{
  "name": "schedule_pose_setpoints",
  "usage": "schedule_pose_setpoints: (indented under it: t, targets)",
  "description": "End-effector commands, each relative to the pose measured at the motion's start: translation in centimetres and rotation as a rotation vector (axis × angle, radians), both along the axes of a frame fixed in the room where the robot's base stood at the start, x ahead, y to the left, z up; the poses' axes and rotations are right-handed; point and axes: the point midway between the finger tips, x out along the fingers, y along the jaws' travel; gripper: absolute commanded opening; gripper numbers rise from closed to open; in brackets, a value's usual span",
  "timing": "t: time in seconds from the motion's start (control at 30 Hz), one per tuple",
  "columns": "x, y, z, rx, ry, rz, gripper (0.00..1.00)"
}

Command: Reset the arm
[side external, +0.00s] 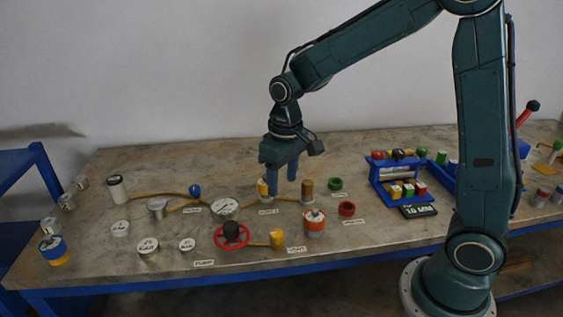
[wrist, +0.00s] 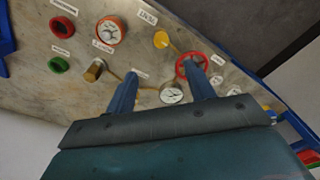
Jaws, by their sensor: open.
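My gripper (side external: 281,188) points down over the middle of the bench, its two blue fingers apart with nothing seen between them. It also shows in the wrist view (wrist: 161,72). In the side view the left finger partly covers a small yellow-topped fitting (side external: 262,188); I cannot tell whether they touch. A brown cylinder (side external: 307,189) stands just right of the fingers.
A red handwheel (side external: 231,238) and a yellow fitting (side external: 277,238) sit near the front edge. Green (side external: 335,184) and red (side external: 347,209) rings lie to the right, before a blue rack (side external: 385,190). Several white-topped pieces, such as a white cylinder (side external: 117,190), stand left. Air above is clear.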

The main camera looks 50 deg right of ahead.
Motion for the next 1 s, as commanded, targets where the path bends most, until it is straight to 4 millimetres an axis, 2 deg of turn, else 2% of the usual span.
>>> schedule_pose_setpoints:
  t: [0.2,0.5,0.8,1.0]
  targets:
    - [-2.9,-0.1,3.8,0.001,-0.075,0.002,0.54]
    - [-7.4,-0.3,7.8,0.0,-0.176,0.005,0.54]
    - [-12.3,-0.5,10.3,0.0,-0.277,0.008,0.54]
    - [-15.5,-0.5,11.2,-0.002,-0.344,0.01,0.54]
